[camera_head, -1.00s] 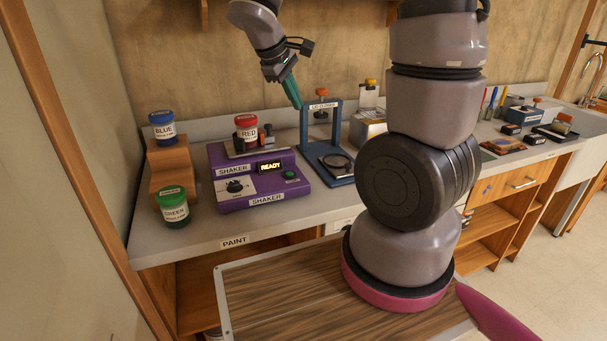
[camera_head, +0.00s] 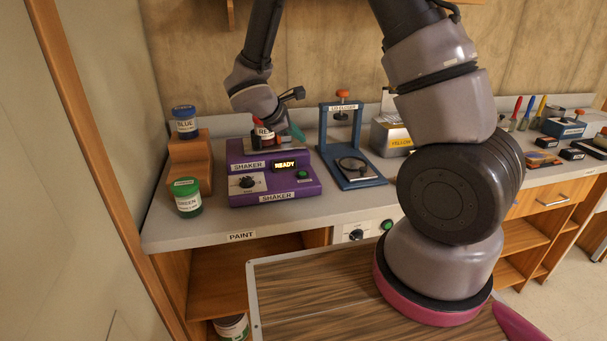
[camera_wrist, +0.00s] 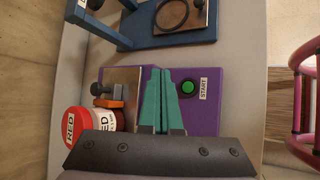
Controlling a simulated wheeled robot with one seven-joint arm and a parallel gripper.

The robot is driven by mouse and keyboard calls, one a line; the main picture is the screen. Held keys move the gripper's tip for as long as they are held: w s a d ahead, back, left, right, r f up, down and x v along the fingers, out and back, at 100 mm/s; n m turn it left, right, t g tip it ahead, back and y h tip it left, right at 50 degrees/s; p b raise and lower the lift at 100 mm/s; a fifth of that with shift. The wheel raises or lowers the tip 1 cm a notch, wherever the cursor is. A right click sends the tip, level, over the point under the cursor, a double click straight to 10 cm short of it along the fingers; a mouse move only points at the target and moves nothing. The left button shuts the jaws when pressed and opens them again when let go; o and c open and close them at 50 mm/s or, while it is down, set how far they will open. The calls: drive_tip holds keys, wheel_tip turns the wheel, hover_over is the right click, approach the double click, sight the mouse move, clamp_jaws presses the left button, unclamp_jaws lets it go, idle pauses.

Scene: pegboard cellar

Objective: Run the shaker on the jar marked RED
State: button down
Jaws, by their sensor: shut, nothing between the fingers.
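The purple shaker (camera_head: 290,190) stands on the bench; its display (camera_head: 285,166) reads READY. A green button (camera_head: 302,174) is on its front right; in the wrist view the green button (camera_wrist: 187,88) has a START label beside it. The jar marked RED (camera_head: 264,132), with a red lid, sits on the shaker's top plate, partly hidden by my arm. In the wrist view the RED jar (camera_wrist: 78,124) is at left, beside an orange and black clamp (camera_wrist: 107,94). My gripper (camera_head: 297,131) is shut and empty above the shaker; its teal fingers (camera_wrist: 167,75) show over the purple body, left of the button.
A blue lid closer (camera_head: 345,165) stands close on the right. The BLUE jar (camera_head: 185,122) is on a wooden step (camera_head: 190,160) and the GREEN jar (camera_head: 187,197) in front of it, both left.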

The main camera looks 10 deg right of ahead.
sight(299, 177)
drive_tip(key=shift+f, duration=0.1)
drive_tip(key=shift+f, duration=4.3)
drive_tip(key=shift+f, duration=0.1)
drive_tip(key=shift+f, duration=0.3)
